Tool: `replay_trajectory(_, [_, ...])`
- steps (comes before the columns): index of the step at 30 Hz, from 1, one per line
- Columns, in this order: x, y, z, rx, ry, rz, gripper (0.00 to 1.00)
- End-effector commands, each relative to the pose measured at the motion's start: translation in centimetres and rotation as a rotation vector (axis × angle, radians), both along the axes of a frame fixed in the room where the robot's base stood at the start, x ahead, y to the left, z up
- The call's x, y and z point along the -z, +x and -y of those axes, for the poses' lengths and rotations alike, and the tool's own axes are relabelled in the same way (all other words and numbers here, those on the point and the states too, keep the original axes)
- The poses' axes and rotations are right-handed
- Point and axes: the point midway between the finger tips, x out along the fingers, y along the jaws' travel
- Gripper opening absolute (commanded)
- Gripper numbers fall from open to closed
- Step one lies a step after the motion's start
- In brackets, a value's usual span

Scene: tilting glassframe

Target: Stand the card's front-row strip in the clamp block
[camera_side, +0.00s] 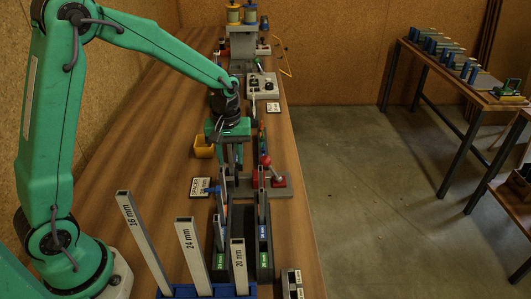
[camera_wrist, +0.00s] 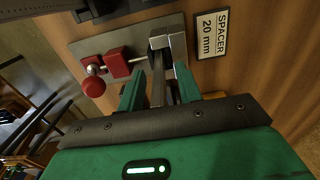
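The card (camera_wrist: 212,34) reads "SPACER 20 mm" and lies beside the clamp block in the wrist view; it also shows in the side view (camera_side: 201,187). The grey clamp block (camera_wrist: 173,30) sits on a metal plate with a red jaw and red-knobbed screw. A grey strip (camera_wrist: 158,88) runs between my gripper's fingers, its far end at the clamp block; how deep it sits is hidden. My gripper (camera_wrist: 160,72) is above the block, pointing down, with visible gaps between its fingers and the strip. In the side view my gripper (camera_side: 233,165) hides most of the block.
A blue rack (camera_side: 180,291) in front holds tall strips marked 16 mm (camera_side: 140,235), 24 mm (camera_side: 192,250) and 20 mm (camera_side: 239,262). Dark trays (camera_side: 264,260) with upright strips stand close behind it. A yellow bin (camera_side: 204,147) is left of my gripper. The bench's left side is clear.

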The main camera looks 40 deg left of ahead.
Motion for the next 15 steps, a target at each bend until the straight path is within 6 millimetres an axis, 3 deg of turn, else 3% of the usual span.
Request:
replay_trajectory(8, [-1.6,0.1,0.0,0.0,0.001,0.004,0.35])
replay_trajectory(15, [-4.6,0.1,0.0,0.0,0.0,0.003,0.35])
